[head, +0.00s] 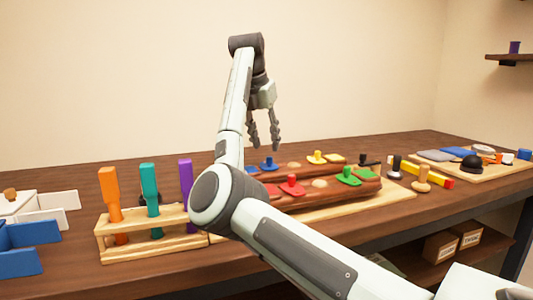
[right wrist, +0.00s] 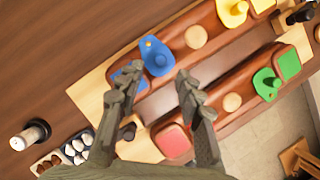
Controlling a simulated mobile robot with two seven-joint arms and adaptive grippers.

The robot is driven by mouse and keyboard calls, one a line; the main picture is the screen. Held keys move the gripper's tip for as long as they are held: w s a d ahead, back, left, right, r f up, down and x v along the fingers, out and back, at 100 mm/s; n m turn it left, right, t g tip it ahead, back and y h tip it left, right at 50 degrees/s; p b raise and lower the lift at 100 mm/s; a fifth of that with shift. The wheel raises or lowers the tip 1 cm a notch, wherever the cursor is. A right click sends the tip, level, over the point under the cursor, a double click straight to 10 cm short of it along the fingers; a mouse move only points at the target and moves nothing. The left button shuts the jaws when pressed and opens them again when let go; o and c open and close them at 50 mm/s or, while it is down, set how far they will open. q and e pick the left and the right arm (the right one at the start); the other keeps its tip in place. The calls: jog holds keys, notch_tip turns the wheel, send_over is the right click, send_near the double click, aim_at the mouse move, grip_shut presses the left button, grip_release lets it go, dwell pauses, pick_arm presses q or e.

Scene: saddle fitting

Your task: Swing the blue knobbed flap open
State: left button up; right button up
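The blue knobbed flap (head: 268,163) lies on the far wooden rail of the brown fixture in the head view. In the right wrist view the blue flap (right wrist: 158,58) shows its round knob and a small yellow dot at one end. A blue patch (right wrist: 130,75) lies beside it, partly hidden by a finger. My right gripper (head: 265,135) points down above the fixture, its fingers apart. In the right wrist view the gripper (right wrist: 150,95) has empty space between its fingertips, with the blue flap just beyond them. It appears apart from the flap. My left gripper is not in view.
Yellow (head: 317,158), green (head: 348,177) and red (head: 292,186) knobbed flaps sit on the same fixture. A rack (head: 165,240) of coloured handles stands left of it. Small knobbed pegs (head: 422,180) stand to the right. My right forearm hides part of the fixture.

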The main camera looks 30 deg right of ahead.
aim_at(268, 161)
jog(key=x, duration=0.5)
jog(key=shift+d+f, duration=0.15)
grip_shut()
